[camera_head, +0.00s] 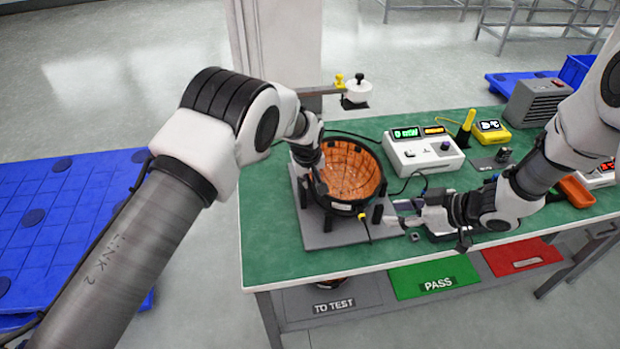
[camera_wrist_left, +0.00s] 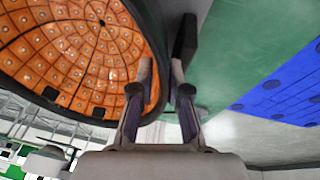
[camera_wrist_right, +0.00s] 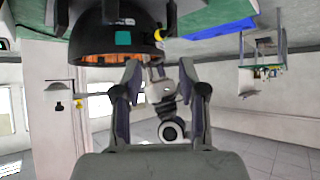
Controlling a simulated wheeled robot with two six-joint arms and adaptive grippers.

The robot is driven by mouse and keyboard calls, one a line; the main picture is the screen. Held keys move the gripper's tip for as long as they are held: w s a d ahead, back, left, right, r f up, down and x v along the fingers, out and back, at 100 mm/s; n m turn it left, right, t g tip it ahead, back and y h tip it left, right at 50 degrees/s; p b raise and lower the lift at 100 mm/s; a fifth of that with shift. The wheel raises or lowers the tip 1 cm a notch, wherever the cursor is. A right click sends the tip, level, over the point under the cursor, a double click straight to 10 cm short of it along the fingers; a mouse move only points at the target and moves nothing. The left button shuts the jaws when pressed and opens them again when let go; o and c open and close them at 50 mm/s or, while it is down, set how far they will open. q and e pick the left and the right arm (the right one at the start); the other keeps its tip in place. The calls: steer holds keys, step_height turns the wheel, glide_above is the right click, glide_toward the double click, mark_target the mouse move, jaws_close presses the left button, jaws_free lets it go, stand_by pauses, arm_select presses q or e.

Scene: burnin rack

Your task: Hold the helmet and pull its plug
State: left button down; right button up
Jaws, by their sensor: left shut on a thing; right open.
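The helmet (camera_head: 352,172) lies open side up on a grey plate (camera_head: 322,235), with a black shell and an orange studded lining; its lining fills the upper left of the left wrist view (camera_wrist_left: 75,45). My left gripper (camera_head: 318,188) is shut on the helmet's rim, with the rim between its fingers in its wrist view (camera_wrist_left: 163,85). A yellow plug (camera_head: 362,217) sits at the near side of the shell; it also shows in the right wrist view (camera_wrist_right: 160,34). My right gripper (camera_head: 386,214) is open and empty, just right of the helmet and plug, its fingers apart (camera_wrist_right: 160,72).
A white tester (camera_head: 424,153) with lit displays stands behind my right gripper. Further back are a yellow meter (camera_head: 492,131) and a grey box (camera_head: 538,102). A green PASS tray (camera_head: 433,277) and a red tray (camera_head: 520,257) lie along the front. The table's left part is clear.

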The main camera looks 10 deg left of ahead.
steer(key=a+f+m+t+y, duration=0.1)
steer(key=a+f+m+t, duration=0.4)
steer(key=a, duration=0.2)
steer(key=m+t+h, duration=0.4)
steer(key=t, duration=0.3)
glide_toward(362, 215)
steer(key=shift+w+a+f, duration=0.15)
steer(key=shift+w+f, duration=0.3)
steer(key=shift+w, duration=0.05)
steer(key=shift+n, duration=0.3)
steer(key=x, duration=0.9)
